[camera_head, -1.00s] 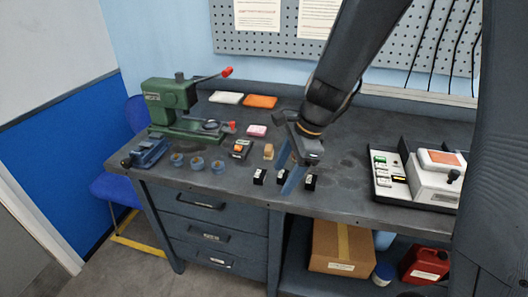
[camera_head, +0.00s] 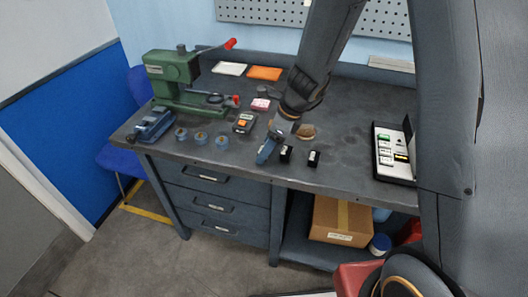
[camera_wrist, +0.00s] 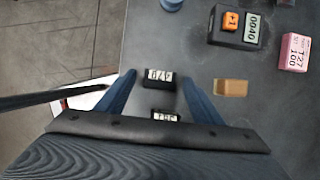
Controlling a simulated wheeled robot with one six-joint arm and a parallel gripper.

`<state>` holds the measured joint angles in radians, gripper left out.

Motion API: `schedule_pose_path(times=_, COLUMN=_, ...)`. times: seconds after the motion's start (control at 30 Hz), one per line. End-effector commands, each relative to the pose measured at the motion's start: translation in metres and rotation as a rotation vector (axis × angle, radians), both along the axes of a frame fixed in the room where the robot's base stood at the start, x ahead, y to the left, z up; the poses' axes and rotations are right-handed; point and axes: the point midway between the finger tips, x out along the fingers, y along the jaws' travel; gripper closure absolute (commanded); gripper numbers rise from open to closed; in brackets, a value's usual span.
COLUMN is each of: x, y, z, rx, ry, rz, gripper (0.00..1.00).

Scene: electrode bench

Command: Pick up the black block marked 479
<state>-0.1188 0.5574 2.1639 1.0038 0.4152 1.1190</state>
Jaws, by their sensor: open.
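In the wrist view a black block (camera_wrist: 158,78) lies between the tips of my open fingers. Its white label is upside down and seems to read 479. A second black block (camera_wrist: 165,115) with a white label shows nearer my palm, partly hidden by it. In the head view my gripper (camera_head: 266,153) is low over the front of the bench, its blue finger covering the spot of the leftmost block. Two black blocks with white labels stand to its right, one close by (camera_head: 286,154) and one farther right (camera_head: 313,158). Contact with the block cannot be told.
A tan block (camera_wrist: 230,88) lies right of my fingers in the wrist view. A green press (camera_head: 172,80) stands at back left. The bench's front edge is close.

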Motion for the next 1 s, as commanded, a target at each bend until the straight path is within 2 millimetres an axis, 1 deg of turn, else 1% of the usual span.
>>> schedule_pose_path(times=0.07, x=0.0, y=0.002, z=-0.004, rx=-0.001, ry=0.0, rz=0.0, gripper=0.39)
schedule_pose_path(times=0.27, x=0.0, y=0.002, z=-0.004, rx=0.0, ry=0.0, rz=0.001, gripper=0.39)
schedule_pose_path(times=0.3, x=0.0, y=0.002, z=-0.004, rx=0.0, ry=0.0, rz=0.001, gripper=0.42)
schedule_pose_path(times=0.37, x=0.0, y=0.002, z=-0.004, rx=0.0, ry=-0.001, rz=0.002, gripper=0.53)
schedule_pose_path(times=0.5, x=0.0, y=0.002, z=-0.003, rx=0.0, ry=-0.001, rz=0.002, gripper=0.76)
schedule_pose_path(times=0.6, x=0.0, y=0.002, z=-0.003, rx=0.0, ry=-0.001, rz=0.002, gripper=0.92)
schedule_pose_path(times=0.87, x=0.001, y=0.003, z=0.0, rx=0.0, ry=-0.003, rz=0.003, gripper=0.92)
schedule_pose_path(times=1.0, x=0.001, y=0.003, z=0.016, rx=0.001, ry=-0.005, rz=0.003, gripper=0.92)
